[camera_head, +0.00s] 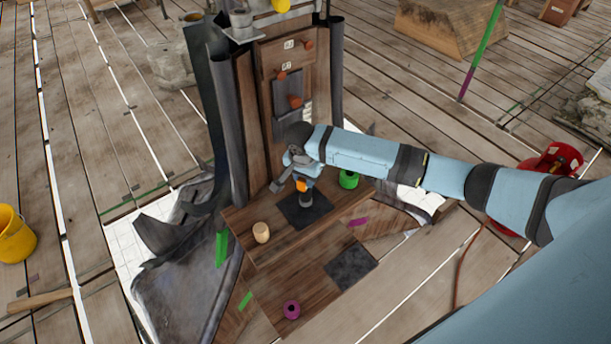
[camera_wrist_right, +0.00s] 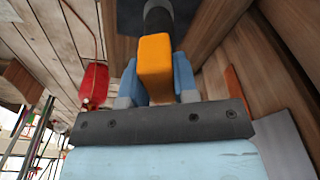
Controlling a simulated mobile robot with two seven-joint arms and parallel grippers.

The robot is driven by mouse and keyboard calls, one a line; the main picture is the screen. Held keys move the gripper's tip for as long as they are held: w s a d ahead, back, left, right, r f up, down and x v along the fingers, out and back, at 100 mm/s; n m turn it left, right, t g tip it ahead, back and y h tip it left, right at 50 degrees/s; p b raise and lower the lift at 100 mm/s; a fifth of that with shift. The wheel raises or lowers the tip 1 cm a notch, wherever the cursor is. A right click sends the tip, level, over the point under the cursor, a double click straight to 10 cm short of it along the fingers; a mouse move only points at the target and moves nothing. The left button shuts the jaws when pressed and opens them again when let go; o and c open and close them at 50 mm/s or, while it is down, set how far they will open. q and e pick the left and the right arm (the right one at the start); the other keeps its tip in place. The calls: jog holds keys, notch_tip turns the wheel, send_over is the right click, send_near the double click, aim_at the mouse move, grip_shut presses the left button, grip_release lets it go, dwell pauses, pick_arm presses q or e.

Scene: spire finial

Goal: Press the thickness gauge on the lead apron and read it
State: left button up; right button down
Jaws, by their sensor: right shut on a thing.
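The thickness gauge (camera_head: 302,185) has an orange body and a dark round nose. My right gripper (camera_head: 297,178) is shut on it above the wooden ledge, nose pointing down. In the right wrist view the orange gauge (camera_wrist_right: 155,68) sits between the two blue fingers of my right gripper (camera_wrist_right: 157,85). Its nose points at a dark surface (camera_wrist_right: 128,18). Below the nose is a dark square sheet (camera_head: 318,214) on the ledge, possibly the lead apron. I cannot tell whether the nose touches it. The gauge's reading is not visible. My left gripper is out of view.
On the wooden ledge (camera_head: 285,245) stand a pale wooden cup-like piece (camera_head: 261,232) and a green ring (camera_head: 349,179). A purple ring (camera_head: 292,309) and another dark square (camera_head: 351,267) lie lower. A wooden panel (camera_head: 266,130) rises behind. Grey sheeting (camera_head: 185,280) drapes at left.

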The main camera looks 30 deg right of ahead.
jog(key=shift+f, duration=1.05)
jog(key=shift+f+p, duration=0.1)
jog(key=shift+p, duration=0.4)
dwell(2.4)
notch_tip(320, 180, up, 5)
jog(key=p, duration=0.5)
jog(key=shift+p, duration=0.35)
dwell(1.0)
